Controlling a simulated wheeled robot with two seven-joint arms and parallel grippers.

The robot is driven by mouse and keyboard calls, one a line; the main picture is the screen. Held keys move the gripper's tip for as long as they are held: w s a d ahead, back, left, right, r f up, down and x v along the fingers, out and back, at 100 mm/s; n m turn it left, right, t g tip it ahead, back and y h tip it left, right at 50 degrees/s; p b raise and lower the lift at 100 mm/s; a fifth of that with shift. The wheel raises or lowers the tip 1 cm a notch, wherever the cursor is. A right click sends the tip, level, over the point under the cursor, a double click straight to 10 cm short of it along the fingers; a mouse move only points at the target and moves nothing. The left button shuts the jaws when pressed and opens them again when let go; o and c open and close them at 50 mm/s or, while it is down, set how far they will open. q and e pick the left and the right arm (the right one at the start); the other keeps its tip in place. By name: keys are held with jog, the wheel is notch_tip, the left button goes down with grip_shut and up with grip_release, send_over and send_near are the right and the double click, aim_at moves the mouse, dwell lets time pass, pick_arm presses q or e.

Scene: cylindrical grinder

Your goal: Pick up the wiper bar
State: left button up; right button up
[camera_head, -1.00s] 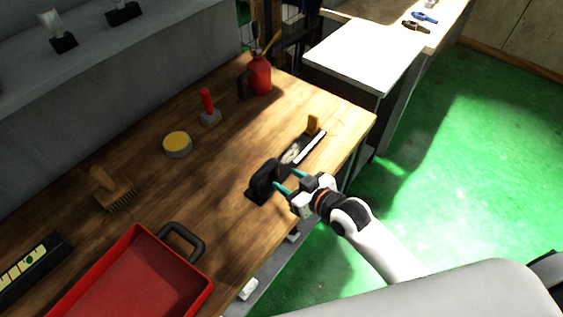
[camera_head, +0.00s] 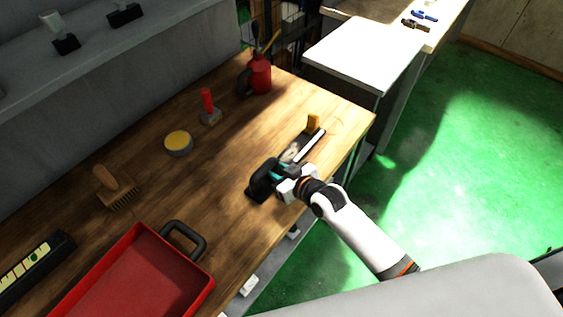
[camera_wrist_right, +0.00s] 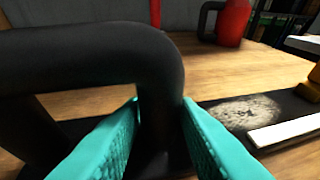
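I take the wiper bar to be the black tool at the table's right edge. It has a thick arched black handle (camera_head: 262,179), a dark flat base with a pale round patch, a white strip (camera_head: 309,146) and a yellow block (camera_head: 313,122) at its far end. My right gripper (camera_head: 280,174) is at the handle. In the right wrist view, the teal fingers (camera_wrist_right: 161,104) lie on either side of the handle's upright (camera_wrist_right: 160,85), their tips very close to it. Whether they press on it is unclear. The tool rests on the table. My left gripper is not in view.
A red tray (camera_head: 135,275) with a black handle is at the near left of the wooden table. A brush (camera_head: 115,188), yellow-topped tin (camera_head: 178,143), red-handled tool (camera_head: 208,108) and red can (camera_head: 259,75) stand further back. Bare wood lies between them.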

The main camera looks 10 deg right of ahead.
grip_shut()
jog(key=shift+w+r, duration=0.1)
jog(key=shift+r, duration=0.05)
